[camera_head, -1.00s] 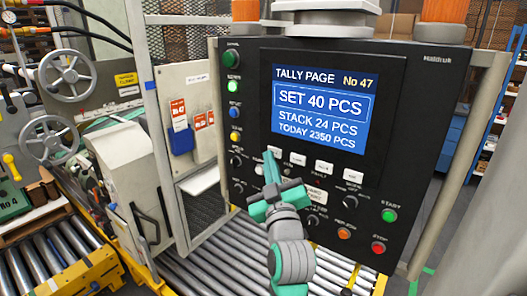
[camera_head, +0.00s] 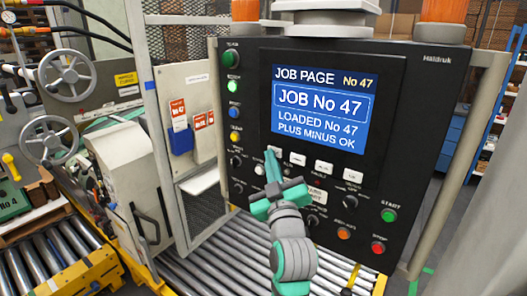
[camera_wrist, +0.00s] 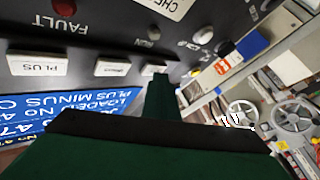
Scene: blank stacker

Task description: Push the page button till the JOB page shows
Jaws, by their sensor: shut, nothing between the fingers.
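The black control panel's screen (camera_head: 322,110) reads JOB PAGE No 47, with JOB No 47 in a box and LOADED No 47, PLUS MINUS OK below. A row of white buttons runs under it. My gripper (camera_head: 270,160) is shut and empty, its fingertips at the leftmost white button (camera_head: 275,150), which appears to be the page button; its label cannot be read. In the wrist view the shut fingers (camera_wrist: 160,82) partly cover that button (camera_wrist: 151,70). I cannot tell whether they still touch it.
Close by on the panel are another white button (camera_head: 297,158), the PLUS button (camera_wrist: 38,64), a green START button (camera_head: 389,215) and a red button (camera_head: 378,247). A roller conveyor (camera_head: 225,262) lies below. A mesh guard and a machine with handwheels (camera_head: 68,76) stand to the left.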

